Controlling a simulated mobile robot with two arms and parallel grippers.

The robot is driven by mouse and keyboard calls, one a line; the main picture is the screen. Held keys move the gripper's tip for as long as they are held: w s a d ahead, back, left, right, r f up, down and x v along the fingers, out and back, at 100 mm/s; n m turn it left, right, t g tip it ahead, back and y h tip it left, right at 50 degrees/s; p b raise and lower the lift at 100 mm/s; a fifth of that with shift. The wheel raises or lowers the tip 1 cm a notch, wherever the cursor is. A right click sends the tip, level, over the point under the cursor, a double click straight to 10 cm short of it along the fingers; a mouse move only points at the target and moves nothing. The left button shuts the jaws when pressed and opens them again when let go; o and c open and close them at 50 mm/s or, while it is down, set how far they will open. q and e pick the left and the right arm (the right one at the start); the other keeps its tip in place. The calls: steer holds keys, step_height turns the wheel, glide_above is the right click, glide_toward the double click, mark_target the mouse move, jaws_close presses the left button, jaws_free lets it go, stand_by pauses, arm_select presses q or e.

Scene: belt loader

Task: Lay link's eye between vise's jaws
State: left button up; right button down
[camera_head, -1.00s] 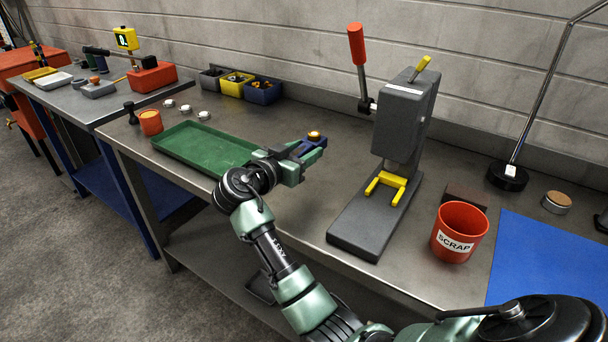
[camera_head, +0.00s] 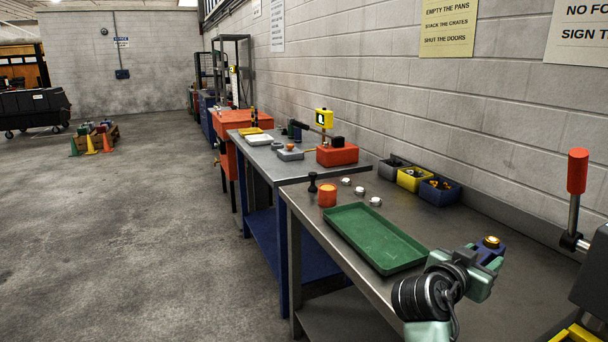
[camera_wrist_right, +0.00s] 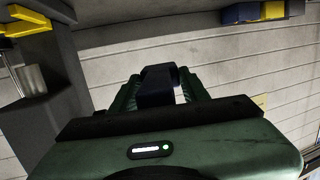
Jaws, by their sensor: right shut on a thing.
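My right gripper (camera_head: 484,270) is above the steel bench, just right of the green tray. It is shut on a dark blue piece (camera_head: 490,250) with a round brass-coloured top, which I take for the link. In the right wrist view the blue piece (camera_wrist_right: 157,86) sits between the green fingers (camera_wrist_right: 156,92). Its eye cannot be made out. No vise is clearly recognisable; a red block with a dark part on top (camera_head: 337,153) on the farther bench may be it, but I cannot tell. My left gripper is not in view.
The green tray (camera_head: 375,238) is empty. An orange cup (camera_head: 327,195), several small metal rounds and parts bins (camera_head: 440,191) stand beyond it. A press with a red-knobbed lever (camera_head: 577,171) is at the right edge. Open floor (camera_head: 140,240) lies left of the benches.

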steer(key=s+a+f+n+t+y, duration=0.1)
steer(key=s+a+f+n+y, duration=0.1)
steer(key=a, duration=0.1)
steer(key=s+a+f+n+t+y, duration=0.2)
steer(key=a+f, duration=0.1)
steer(key=s+a+f+n+t+y, duration=0.2)
steer(key=f, duration=0.1)
steer(key=shift+s+a+y, duration=0.25)
steer(key=shift+a+y, duration=0.15)
steer(key=s+a+f+n+t+y, duration=0.1)
steer(key=s+a+n+y, duration=0.3)
steer(key=s+a+y, duration=0.2)
steer(key=s+a, duration=0.2)
steer(key=a, duration=0.1)
steer(key=shift+s+a+f+n+t, duration=0.2)
steer(key=shift+s+f+n+t, duration=0.1)
steer(key=shift+s+n+t, duration=0.1)
